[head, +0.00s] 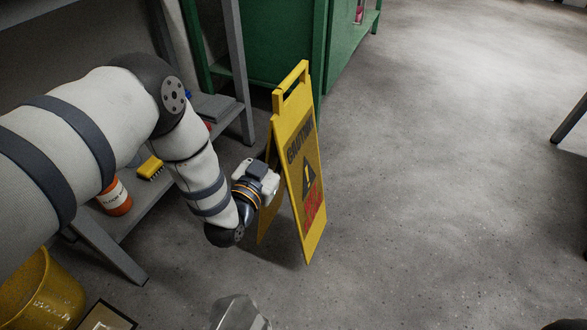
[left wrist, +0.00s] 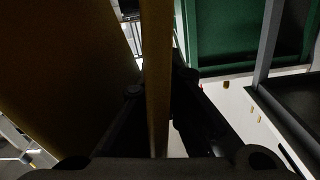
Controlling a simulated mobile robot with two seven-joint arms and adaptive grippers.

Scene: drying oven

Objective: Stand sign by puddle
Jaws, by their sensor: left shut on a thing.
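The yellow caution sign (head: 302,180) is upright with its legs spread in an A shape, in the middle of the head view. Its printed front faces right. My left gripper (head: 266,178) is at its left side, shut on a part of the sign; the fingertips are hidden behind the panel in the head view. In the left wrist view a yellow strip of the sign (left wrist: 157,80) runs between the dark fingers, and a broad panel fills the left. I cannot tell whether the sign's feet touch the floor. No puddle can be made out clearly.
A grey shelf (head: 243,75) with an orange-and-white bottle (head: 114,197) and a yellow brush (head: 150,167) stands at left. A yellow bucket (head: 45,295) is at lower left. A green cabinet (head: 270,45) stands behind the sign. The floor (head: 440,170) to the right is open.

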